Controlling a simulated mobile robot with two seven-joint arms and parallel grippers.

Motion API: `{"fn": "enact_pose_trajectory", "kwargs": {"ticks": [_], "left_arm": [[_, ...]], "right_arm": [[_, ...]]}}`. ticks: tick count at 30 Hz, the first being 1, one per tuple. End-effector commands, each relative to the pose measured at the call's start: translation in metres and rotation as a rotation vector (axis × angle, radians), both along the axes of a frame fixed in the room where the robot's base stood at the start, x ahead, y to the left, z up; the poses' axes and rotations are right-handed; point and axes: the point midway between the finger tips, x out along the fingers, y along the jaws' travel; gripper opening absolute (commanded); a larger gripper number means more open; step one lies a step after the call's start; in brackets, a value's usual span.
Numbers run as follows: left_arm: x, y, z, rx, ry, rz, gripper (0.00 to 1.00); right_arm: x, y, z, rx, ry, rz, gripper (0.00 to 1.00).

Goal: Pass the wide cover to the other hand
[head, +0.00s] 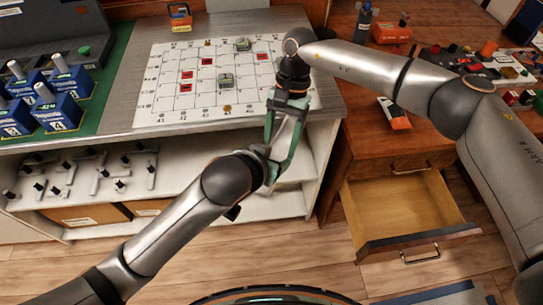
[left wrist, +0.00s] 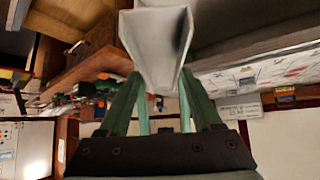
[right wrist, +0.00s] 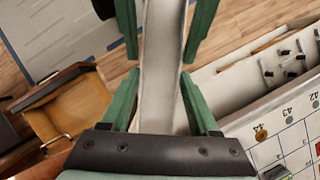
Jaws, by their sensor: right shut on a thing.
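The wide cover is a long pale grey channel, seen in the left wrist view (left wrist: 155,45) and right wrist view (right wrist: 160,75). In the head view both grippers meet at it in front of the bench edge, and their fingers largely hide it. My right gripper (head: 287,112) comes from above and is shut on the cover. My left gripper (head: 272,165) comes from below, its fingers on either side of the cover. They look spread; whether they touch it is hard to tell.
A white gridded board (head: 160,105) with several small blocks lies on the bench behind. Blue breakers (head: 60,110) stand on a green mat at left. An open drawer (head: 400,210) juts out at right. A shelf (head: 90,205) with small parts is below the bench.

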Motion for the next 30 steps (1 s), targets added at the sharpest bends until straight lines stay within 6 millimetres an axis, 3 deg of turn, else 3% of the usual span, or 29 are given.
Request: {"fn": "enact_pose_trajectory", "kwargs": {"ticks": [2,14,15,24,30], "left_arm": [[-0.0005,-0.0009,0.0002,-0.002,0.0,-0.002,0.53],[-0.0014,-0.0022,0.0006,-0.004,0.001,-0.006,0.07],[-0.0014,-0.0023,0.0009,-0.006,0.001,-0.006,0.06],[-0.001,-0.0016,0.0007,-0.005,0.0,-0.004,0.06],[-0.0006,-0.0009,0.0005,-0.002,0.0,-0.002,0.06]], "right_arm": [[0.0003,0.0005,0.0002,0.002,-0.001,-0.001,0.06],[0.0006,0.0013,0.0004,0.004,-0.003,-0.002,0.06],[0.0007,0.0013,0.0004,0.004,-0.003,-0.002,0.64],[0.0005,0.0009,0.0003,0.003,-0.003,-0.002,0.96],[0.0003,0.0006,0.0002,0.002,-0.002,-0.001,0.96]]}}
